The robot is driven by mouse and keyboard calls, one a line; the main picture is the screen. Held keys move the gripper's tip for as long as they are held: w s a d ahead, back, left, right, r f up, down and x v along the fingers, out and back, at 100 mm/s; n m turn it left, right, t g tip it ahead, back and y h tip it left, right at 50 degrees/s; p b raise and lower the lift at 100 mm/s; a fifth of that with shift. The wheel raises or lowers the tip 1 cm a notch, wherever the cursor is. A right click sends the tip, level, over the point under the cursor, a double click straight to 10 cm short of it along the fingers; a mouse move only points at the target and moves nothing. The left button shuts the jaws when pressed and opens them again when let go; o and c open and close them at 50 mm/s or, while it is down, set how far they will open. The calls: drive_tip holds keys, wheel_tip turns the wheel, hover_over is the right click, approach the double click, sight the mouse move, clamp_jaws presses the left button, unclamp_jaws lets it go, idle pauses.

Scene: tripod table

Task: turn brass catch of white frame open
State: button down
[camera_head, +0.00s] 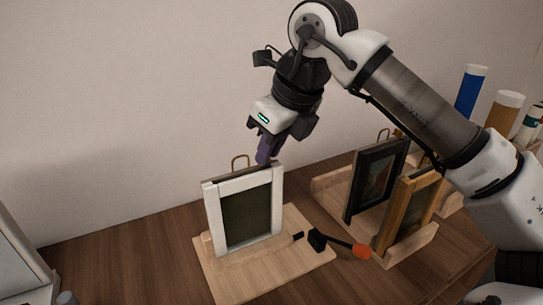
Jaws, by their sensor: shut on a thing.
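The white frame (213,229) stands upright, tilted slightly back, in a light wooden holder (285,279) on the table. Its dark panel faces me. A thin brass loop (240,160) shows above its top edge at the back; I cannot tell whether it is the catch or a hanger. My gripper (265,157) points down at the top right of the white frame, behind its upper edge. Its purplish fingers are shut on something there. The thing between the fingertips is hidden behind the frame and too small to make out.
A dark frame (353,190) and a golden wooden frame (386,232) stand in a rack (331,190) at right. Blue (470,92) and orange (501,110) cylinders stand behind my arm. A wall closes off the back.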

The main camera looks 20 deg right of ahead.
drive_tip(key=shift+s+a+m+t+h+b, duration=0.15)
drive_tip(key=shift+m+h+b, duration=0.35)
drive_tip(key=shift+m, duration=0.6)
drive_tip(key=shift+w+a+m+t+h+b, duration=0.15)
drive_tip(key=shift+m+h+b, duration=0.35)
drive_tip(key=shift+m, duration=0.6)
drive_tip(key=shift+s+d, duration=0.1)
drive_tip(key=c, duration=1.3)
unclamp_jaws()
